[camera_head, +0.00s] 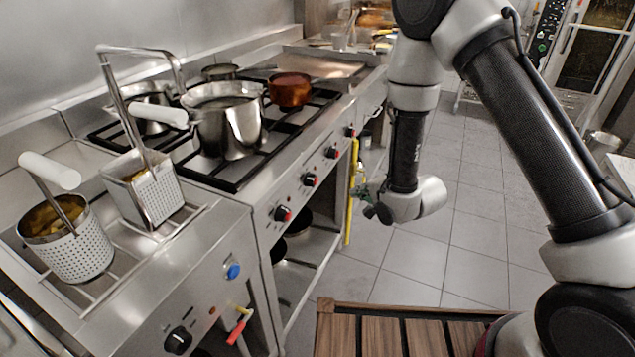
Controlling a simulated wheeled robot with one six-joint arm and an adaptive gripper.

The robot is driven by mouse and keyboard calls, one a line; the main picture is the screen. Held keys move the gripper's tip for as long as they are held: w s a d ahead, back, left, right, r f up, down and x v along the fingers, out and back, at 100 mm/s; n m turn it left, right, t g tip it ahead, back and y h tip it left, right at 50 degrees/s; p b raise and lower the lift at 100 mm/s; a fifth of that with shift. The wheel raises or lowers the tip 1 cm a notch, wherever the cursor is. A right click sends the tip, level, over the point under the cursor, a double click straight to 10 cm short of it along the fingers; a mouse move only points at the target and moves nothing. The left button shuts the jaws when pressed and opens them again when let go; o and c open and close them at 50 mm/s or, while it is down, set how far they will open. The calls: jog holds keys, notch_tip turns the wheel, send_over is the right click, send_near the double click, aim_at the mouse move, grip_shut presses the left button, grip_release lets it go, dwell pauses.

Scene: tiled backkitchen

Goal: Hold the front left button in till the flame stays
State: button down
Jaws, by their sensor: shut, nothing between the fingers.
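The steel stove (262,208) runs along the left with a row of black-and-red knobs on its front panel. The nearest knob (282,214) is at the panel's left end; a second knob (309,180) and others follow towards the back. I cannot tell which of these is the front left button. A blue round button (233,271) sits on the fryer front, left of the stove. No flame shows; pots hide much of the burners. My gripper (366,196) is shut and empty, pointing left, in front of the stove's far part, apart from the knobs as far as I can tell.
A steel pot (226,128) and a copper pan (290,90) stand on the grates. Two fryer baskets stand at left, one a square basket (152,197). A yellow strip (352,190) hangs near my gripper. The tiled floor (470,210) is clear.

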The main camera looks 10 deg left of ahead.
aim_at(317, 182)
jog(key=w+a, duration=0.3)
jog(key=a, duration=0.5)
jog(key=shift+a, duration=0.15)
dwell(1.5)
jog(key=shift+w+a, duration=0.1)
jog(key=shift+a, duration=0.3)
jog(key=shift+w+a, duration=0.1)
jog(key=shift+a, duration=0.2)
dwell(0.4)
dwell(3.6)
jog(key=shift+s+d, duration=0.25)
jog(key=shift+d, duration=0.45)
jog(key=shift+d, duration=0.1)
